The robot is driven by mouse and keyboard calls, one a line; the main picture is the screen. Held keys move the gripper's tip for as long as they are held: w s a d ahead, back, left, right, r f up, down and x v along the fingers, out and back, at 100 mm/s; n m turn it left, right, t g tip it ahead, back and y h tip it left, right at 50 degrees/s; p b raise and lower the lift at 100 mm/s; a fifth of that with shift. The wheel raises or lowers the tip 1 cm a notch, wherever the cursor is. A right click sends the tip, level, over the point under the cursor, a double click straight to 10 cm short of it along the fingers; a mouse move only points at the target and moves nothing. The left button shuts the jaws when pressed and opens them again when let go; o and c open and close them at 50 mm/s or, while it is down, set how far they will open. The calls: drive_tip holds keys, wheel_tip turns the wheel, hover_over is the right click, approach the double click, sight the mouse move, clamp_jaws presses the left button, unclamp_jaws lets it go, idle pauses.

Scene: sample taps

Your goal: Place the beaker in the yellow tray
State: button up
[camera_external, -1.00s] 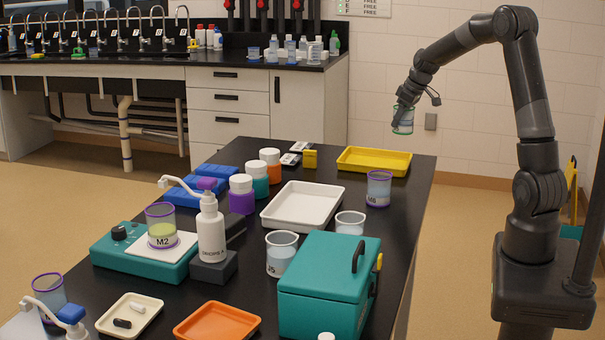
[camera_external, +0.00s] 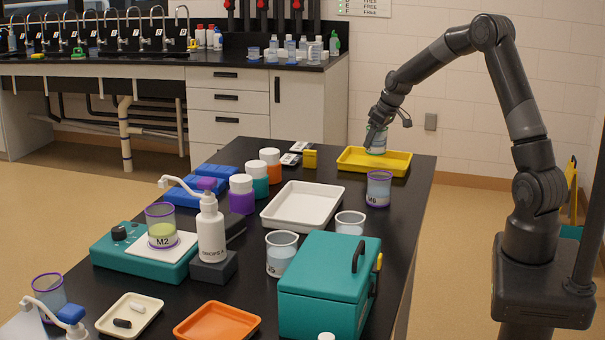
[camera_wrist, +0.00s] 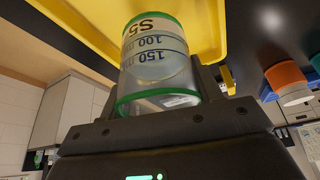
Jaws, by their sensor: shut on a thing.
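The beaker (camera_wrist: 155,65) is clear with green rims and carries the label S5 and volume marks. My gripper (camera_external: 374,138) is shut on it. In the external view the beaker (camera_external: 378,146) is upright at the yellow tray (camera_external: 398,168), over its left half. In the wrist view the yellow tray (camera_wrist: 90,35) lies just beyond the beaker. I cannot tell whether the beaker's base touches the tray floor. My fingers hide part of the beaker.
A beaker with a purple rim (camera_external: 379,188) stands in front of the yellow tray. A white tray (camera_external: 303,207), a teal box (camera_external: 328,285) and jars with white lids (camera_external: 242,195) stand nearer on the black bench. A small yellow block (camera_external: 310,158) is left of the yellow tray.

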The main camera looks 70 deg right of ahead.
sight(373, 149)
drive_tip(key=shift+f, duration=1.95)
drive_tip(key=shift+f, duration=0.1)
drive_tip(key=o, duration=1)
drive_tip(key=shift+o, duration=0.2)
